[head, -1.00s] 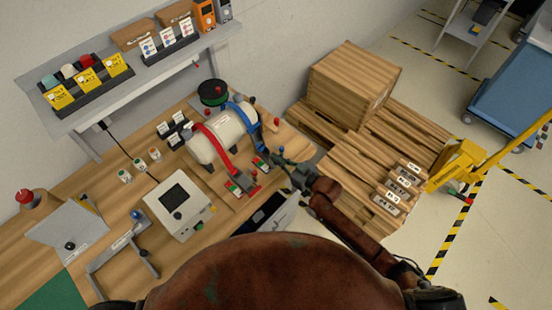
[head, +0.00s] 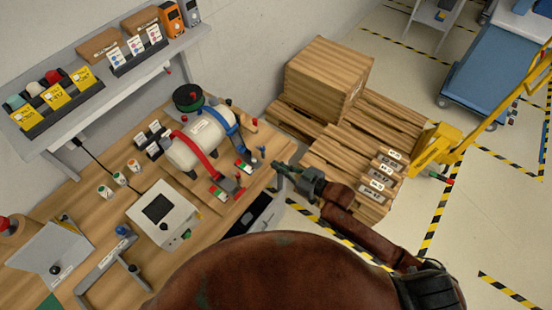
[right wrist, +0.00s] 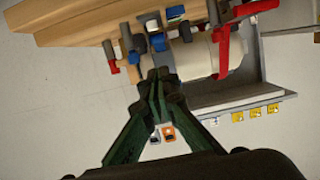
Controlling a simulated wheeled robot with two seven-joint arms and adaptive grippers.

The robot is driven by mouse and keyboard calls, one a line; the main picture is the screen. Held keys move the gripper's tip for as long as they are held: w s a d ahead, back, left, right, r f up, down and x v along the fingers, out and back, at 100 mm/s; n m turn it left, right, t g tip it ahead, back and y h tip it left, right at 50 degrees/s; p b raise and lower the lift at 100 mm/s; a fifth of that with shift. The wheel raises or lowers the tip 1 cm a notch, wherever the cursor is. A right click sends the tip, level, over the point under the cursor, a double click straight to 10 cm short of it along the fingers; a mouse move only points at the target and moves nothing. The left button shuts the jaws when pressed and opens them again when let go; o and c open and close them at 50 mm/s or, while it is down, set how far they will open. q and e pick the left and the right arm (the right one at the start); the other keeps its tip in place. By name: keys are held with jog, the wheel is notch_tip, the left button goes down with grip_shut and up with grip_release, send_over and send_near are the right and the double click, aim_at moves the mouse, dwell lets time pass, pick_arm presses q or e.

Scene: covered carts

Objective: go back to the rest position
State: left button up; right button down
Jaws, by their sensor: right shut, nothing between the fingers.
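My right gripper (head: 284,170) is shut and empty in the head view. It hangs in the air just past the right edge of the wooden workbench (head: 98,201), apart from the things on it. In the right wrist view its fingers (right wrist: 158,84) meet at the tips, with the bench and the white cylinder in the background. My left gripper is not in view.
A white cylinder (head: 190,152) with red and blue straps lies on the bench beside a control box (head: 157,211). A wooden box (head: 322,76) and pallets (head: 395,122) stand right of the bench. A yellow pallet jack (head: 437,143) and blue cart (head: 487,78) stand farther right.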

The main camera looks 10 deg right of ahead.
jog(key=d+f+m+h+b, duration=0.1)
jog(key=d+f+h, duration=0.1)
jog(key=d+f, duration=0.55)
jog(key=d+f+m+h, duration=0.2)
jog(key=d+f, duration=0.2)
jog(key=f, duration=0.7)
jog(key=d+f+m+h+b, duration=0.1)
jog(key=d+f+h, duration=0.3)
jog(key=f, duration=0.6)
jog(key=s+d+f+m+g+h+b, duration=0.1)
jog(key=s+d+f+g, duration=0.1)
jog(key=s+d+f, duration=0.45)
jog(key=s+d+f+m+g+h, duration=0.1)
jog(key=s+d+f+g, duration=0.15)
jog(key=s+f, duration=0.75)
jog(key=s+f+g, duration=0.1)
jog(key=s+f, duration=0.5)
jog(key=s, duration=0.5)
jog(key=s+f+m+g+b, duration=0.1)
jog(key=s+f+g, duration=0.1)
jog(key=s+f, duration=0.4)
jog(key=s+f+g+h+b, duration=0.1)
jog(key=s+f, duration=0.5)
jog(key=s, duration=1)
jog(key=shift+d+f+m+g, duration=0.35)
jog(key=shift+d+g, duration=0.1)
jog(key=shift+g, duration=0.2)
